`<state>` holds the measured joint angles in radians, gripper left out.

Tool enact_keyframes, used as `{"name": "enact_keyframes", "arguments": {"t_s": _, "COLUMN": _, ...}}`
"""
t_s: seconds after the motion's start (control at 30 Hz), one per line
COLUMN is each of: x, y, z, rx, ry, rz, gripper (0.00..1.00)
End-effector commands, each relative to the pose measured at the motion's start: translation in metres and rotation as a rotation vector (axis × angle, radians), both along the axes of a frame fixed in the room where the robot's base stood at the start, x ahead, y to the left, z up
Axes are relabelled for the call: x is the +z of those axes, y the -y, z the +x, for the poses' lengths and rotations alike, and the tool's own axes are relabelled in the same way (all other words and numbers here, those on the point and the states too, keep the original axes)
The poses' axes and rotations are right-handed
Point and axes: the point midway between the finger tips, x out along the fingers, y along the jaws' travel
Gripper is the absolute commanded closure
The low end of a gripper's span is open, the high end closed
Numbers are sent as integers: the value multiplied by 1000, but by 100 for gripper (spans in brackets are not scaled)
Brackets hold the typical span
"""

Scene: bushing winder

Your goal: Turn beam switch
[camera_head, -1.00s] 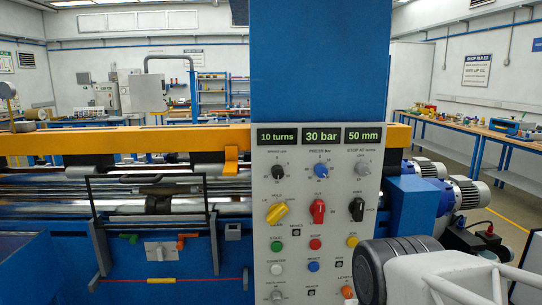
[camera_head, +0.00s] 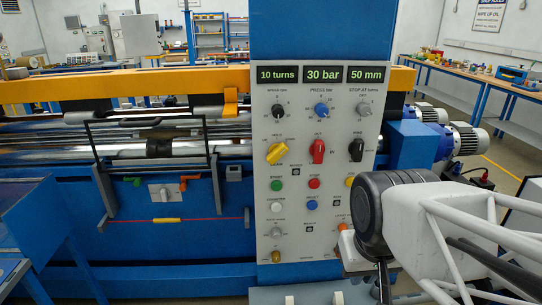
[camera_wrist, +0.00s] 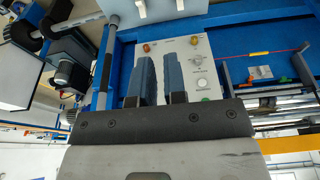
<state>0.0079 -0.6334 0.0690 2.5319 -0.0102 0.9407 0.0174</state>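The pale control panel (camera_head: 342,190) stands upright on the blue machine, with three lit displays above its knobs. It carries a yellow rotary switch (camera_head: 277,152), a red rotary switch (camera_head: 318,150) and a black rotary switch (camera_head: 356,150). The labels are too small to tell which is the beam switch. In the wrist view the panel's lower part shows upside down, with a grey knob (camera_wrist: 198,58) and a white button (camera_wrist: 203,83). My gripper (camera_wrist: 160,62) is open and empty, its two blue fingers apart in front of the panel. My arm hides the gripper in the head view.
A yellow beam (camera_head: 120,84) runs across the machine above steel rollers. A black frame (camera_head: 150,125) stands before them. A grey box with two pale levers (camera_head: 338,297) is below the panel. Blue motors and a workbench (camera_head: 510,85) are at the right.

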Motion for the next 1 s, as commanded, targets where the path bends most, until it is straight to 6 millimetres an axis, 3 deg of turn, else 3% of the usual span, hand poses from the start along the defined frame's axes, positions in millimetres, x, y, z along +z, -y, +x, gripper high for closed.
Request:
{"name": "enact_keyframes", "arguments": {"t_s": 0.03, "x": 0, "y": 0, "z": 1, "rx": 0, "ry": 3, "rz": 1, "gripper": 80}}
{"name": "enact_keyframes", "arguments": {"t_s": 0.27, "x": -1, "y": -9, "z": 23, "rx": -10, "ry": 71, "rz": 30, "gripper": 47}}
{"name": "enact_keyframes", "arguments": {"t_s": 1.0, "x": 9, "y": -82, "z": 206, "rx": -209, "ry": 709, "rz": 315, "gripper": 47}}
